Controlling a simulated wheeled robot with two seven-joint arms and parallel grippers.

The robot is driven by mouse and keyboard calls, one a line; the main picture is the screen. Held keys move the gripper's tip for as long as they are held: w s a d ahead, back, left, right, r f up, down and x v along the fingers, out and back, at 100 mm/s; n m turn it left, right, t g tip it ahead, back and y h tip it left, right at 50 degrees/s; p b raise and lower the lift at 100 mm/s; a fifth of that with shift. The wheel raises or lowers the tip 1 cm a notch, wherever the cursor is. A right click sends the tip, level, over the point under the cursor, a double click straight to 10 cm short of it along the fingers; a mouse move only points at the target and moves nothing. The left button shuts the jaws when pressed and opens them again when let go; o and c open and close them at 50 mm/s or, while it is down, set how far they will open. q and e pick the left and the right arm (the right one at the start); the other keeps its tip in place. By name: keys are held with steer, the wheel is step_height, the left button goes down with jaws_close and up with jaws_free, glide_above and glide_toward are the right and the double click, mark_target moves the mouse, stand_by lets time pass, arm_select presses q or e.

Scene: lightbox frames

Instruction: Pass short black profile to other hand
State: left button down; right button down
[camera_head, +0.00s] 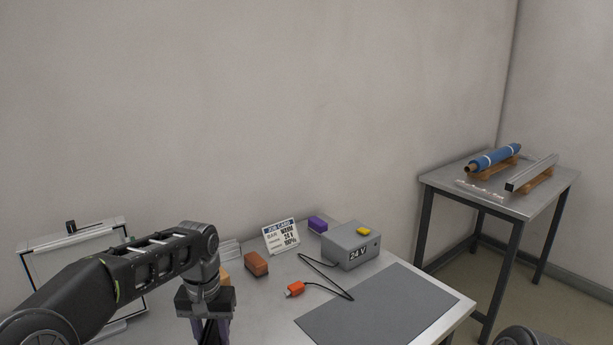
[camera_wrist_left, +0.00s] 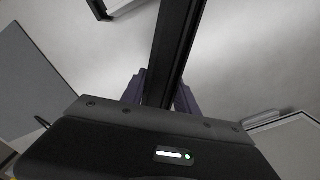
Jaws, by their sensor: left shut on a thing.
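The short black profile (camera_wrist_left: 176,50) shows in the left wrist view as a long dark bar with a groove along it. It runs from between the purple fingers up past the top edge. My left gripper (camera_wrist_left: 165,95) is shut on it above the pale bench. In the head view my left gripper (camera_head: 210,330) points down at the bottom edge, and its fingertips are cut off there. Only a rounded piece of my right arm shows at the bottom right; my right gripper is out of view.
A brown block (camera_head: 256,263), a job card (camera_head: 281,237), a purple block (camera_head: 317,224) and a grey 24 V box (camera_head: 350,247) with an orange-ended cable are on the bench. A grey mat (camera_head: 385,305) lies clear. A side table (camera_head: 500,200) holds a blue roll.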

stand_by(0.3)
arm_select(q)
steer(key=s+d+m, duration=0.2)
steer(key=d+m, duration=0.5)
steer(key=d, duration=0.1)
steer(key=s+d+m, duration=0.2)
steer(key=d+m, duration=0.6)
steer(key=d, duration=0.1)
steer(key=shift+s+r, duration=0.15)
steer(key=shift+s, duration=0.1)
steer(key=shift+d, duration=0.1)
steer(key=n, duration=1.2)
steer(key=shift+n, duration=0.4)
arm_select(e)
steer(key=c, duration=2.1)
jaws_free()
